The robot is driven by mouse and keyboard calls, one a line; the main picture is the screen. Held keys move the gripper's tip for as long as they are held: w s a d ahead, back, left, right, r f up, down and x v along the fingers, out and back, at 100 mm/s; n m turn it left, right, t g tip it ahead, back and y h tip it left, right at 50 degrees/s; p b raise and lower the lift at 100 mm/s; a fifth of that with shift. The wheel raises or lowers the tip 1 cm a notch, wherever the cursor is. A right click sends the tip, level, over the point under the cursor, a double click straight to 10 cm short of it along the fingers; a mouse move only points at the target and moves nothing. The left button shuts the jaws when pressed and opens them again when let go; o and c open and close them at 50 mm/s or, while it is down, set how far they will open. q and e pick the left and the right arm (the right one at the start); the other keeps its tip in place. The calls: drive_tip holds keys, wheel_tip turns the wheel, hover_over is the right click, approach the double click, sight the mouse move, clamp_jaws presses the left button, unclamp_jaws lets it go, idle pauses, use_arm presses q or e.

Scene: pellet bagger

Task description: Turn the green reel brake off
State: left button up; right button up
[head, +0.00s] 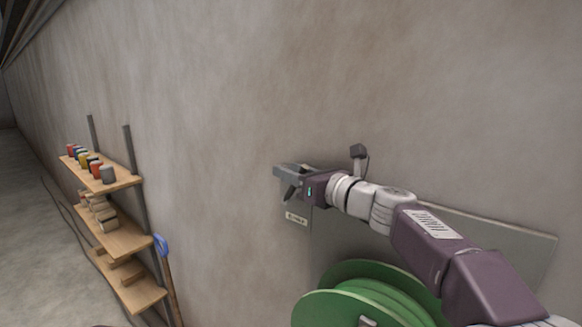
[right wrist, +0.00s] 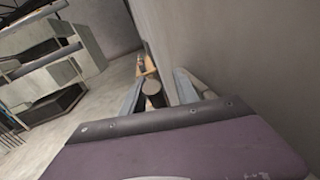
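The green reel (head: 350,306) is at the bottom of the head view, partly cut off by the lower edge and partly behind my right arm. A grey panel (head: 500,238) is on the wall behind it, with a small white label (head: 296,218) at its left; the text is too small to read. My right gripper (head: 284,180) is above the label, close to the wall. In the right wrist view its fingers (right wrist: 158,92) are apart, with a dark, round-ended piece (right wrist: 152,88) between them. I cannot tell whether this is the brake handle or whether the fingers touch it. My left gripper is out of view.
Wooden shelves (head: 112,230) with several coloured cans stand along the wall at left. A blue-headed, long-handled tool (head: 162,246) leans beside them. The wall (head: 230,120) runs close beside my right gripper. Open floor (head: 30,240) lies at far left.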

drive_tip(key=shift+s+r, duration=0.15)
drive_tip(key=shift+s, duration=0.3)
drive_tip(key=shift+w+d, duration=0.1)
drive_tip(key=shift+w, duration=0.1)
clamp_jaws()
drive_tip(key=shift+f, duration=0.25)
idle(0.5)
